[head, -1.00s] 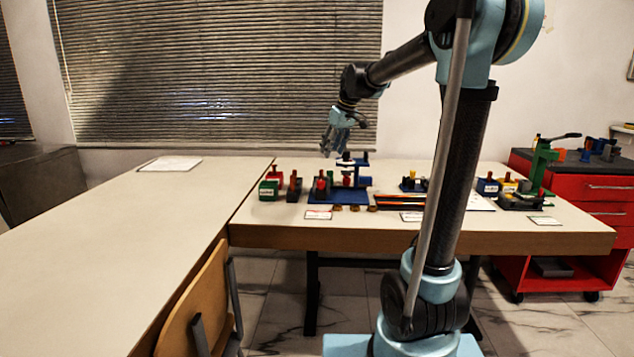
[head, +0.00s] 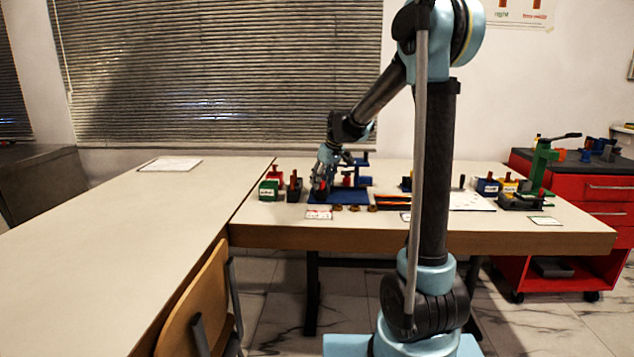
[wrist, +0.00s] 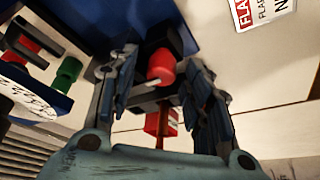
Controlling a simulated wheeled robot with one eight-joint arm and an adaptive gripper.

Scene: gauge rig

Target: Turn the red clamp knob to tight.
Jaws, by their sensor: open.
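In the wrist view a round red knob (wrist: 161,66) sits on a dark block, with a pale pointer at its near edge. My gripper (wrist: 160,58) is open, with one finger on each side of the knob. A gap shows between the knob and the fingers; I cannot tell how deep they reach. In the head view my gripper (head: 321,184) is low over the left part of the blue base (head: 350,198) and mostly hides the knob there. The tight mark cannot be made out.
A white dial (wrist: 28,95) with a green knob (wrist: 68,72) lies left in the wrist view. A red-and-orange piece (wrist: 158,125) stands beyond the red knob. Green and dark blocks (head: 269,190) stand left of the rig. Table cards (head: 318,215) lie in front.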

